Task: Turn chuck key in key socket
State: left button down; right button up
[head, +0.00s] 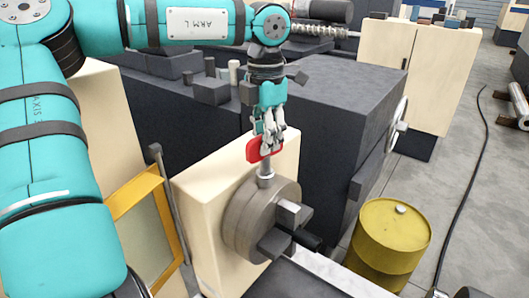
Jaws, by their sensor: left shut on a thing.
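The chuck key has a red handle (255,150) and a metal shaft (265,171). It stands upright, its lower end at a collar on top of the lathe chuck (245,223). The key socket itself is hidden under the key's lower end. My left gripper (266,144) comes down from above and is shut on the red handle. My right gripper is not in view.
The cream headstock (198,203) carries the chuck, with dark jaws (277,242) facing front right. A dark machine body (330,125) with a handwheel (396,123) stands behind. A yellow barrel (390,240) stands at right. A yellow-framed panel (147,222) is at left.

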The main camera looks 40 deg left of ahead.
pick_arm(q)
jog(key=c, duration=1.2)
grip_release()
notch_tip(320, 180, up, 12)
jog(key=shift+r, duration=0.1)
